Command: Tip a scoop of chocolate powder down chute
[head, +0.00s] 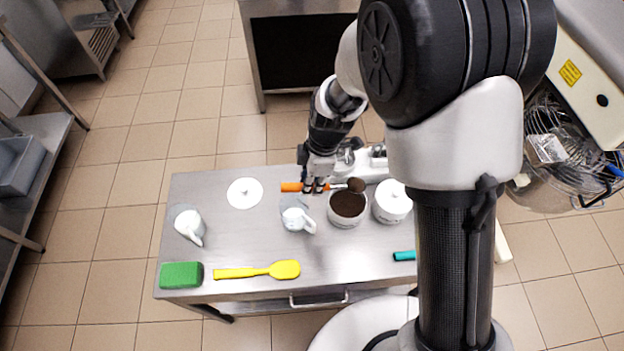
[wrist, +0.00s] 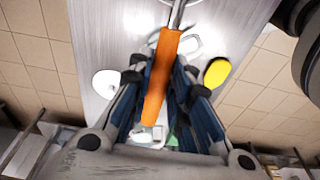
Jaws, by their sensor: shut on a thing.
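My gripper (head: 315,186) is shut on the orange handle (head: 291,187) of a scoop, above the steel table. The scoop's bowl (head: 357,185) looks dark brown and is at the back rim of an open tub of chocolate powder (head: 347,205). Whether it touches the tub, I cannot tell. In the wrist view the orange handle (wrist: 162,75) runs between my gripper's fingers (wrist: 160,88), and the scoop's metal shaft leaves the top of the picture. The scoop's bowl is out of that view. I cannot make out a chute for certain in either view.
The steel table (head: 255,240) holds a lidded white pot (head: 391,203), two white jugs (head: 188,224) (head: 296,218), a white disc (head: 245,193), a green block (head: 181,275), a yellow spatula (head: 258,270) and a teal handle (head: 404,256). A mixer (head: 590,75) stands at right. My arm hides part of the table.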

